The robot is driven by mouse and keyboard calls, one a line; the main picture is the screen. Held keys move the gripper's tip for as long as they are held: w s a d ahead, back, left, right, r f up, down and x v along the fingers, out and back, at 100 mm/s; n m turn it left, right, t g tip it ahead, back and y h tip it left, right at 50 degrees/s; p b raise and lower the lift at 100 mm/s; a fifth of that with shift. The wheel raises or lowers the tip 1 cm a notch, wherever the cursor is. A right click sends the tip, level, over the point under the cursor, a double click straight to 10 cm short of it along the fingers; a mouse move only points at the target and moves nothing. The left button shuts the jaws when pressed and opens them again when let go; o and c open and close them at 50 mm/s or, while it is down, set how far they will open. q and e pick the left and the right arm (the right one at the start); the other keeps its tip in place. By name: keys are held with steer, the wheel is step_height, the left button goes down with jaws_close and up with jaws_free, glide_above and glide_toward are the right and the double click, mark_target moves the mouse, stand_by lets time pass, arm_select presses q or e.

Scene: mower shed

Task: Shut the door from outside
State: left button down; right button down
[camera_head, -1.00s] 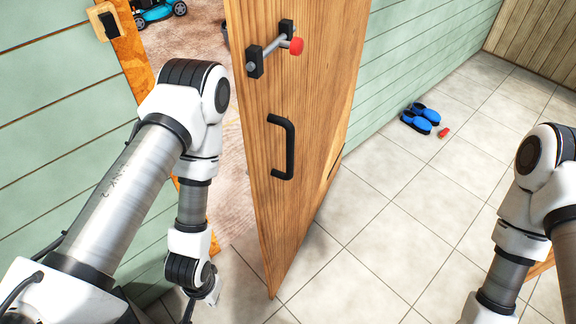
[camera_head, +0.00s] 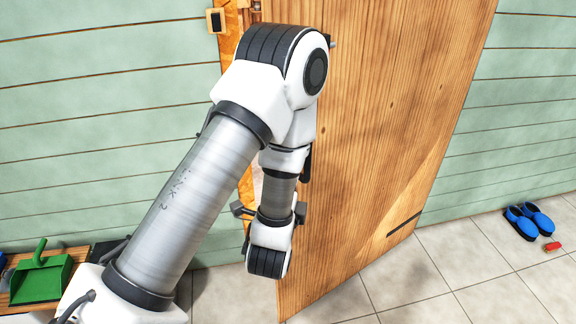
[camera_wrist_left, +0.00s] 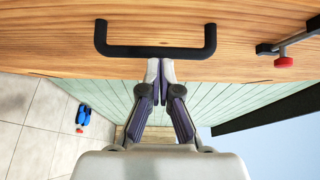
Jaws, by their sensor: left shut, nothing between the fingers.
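The wooden door (camera_head: 390,130) stands ajar, with its latch edge beside the orange door frame (camera_head: 229,45). A strip of gap shows, but my left arm hides most of it. In the left wrist view, the black door handle (camera_wrist_left: 155,51) and the bolt with a red knob (camera_wrist_left: 284,62) are on the door face. My left gripper (camera_wrist_left: 160,64) is shut and empty, its fingertips close to the handle; I cannot tell whether they touch. My right gripper is not in view.
A wooden latch block (camera_head: 215,20) is on the green plank wall (camera_head: 100,130). A green dustpan (camera_head: 40,275) sits at lower left. Blue shoes (camera_head: 528,220) and a small red object (camera_head: 552,246) lie on the tiles at right. Tiled floor (camera_head: 440,275) is clear near the door.

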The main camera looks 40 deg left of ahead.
arm_select(q)
steer(key=w+a+p, duration=0.3)
steer(key=w+a, duration=0.3)
steer(key=shift+a+r+p, duration=0.15)
steer(key=shift+p, duration=0.15)
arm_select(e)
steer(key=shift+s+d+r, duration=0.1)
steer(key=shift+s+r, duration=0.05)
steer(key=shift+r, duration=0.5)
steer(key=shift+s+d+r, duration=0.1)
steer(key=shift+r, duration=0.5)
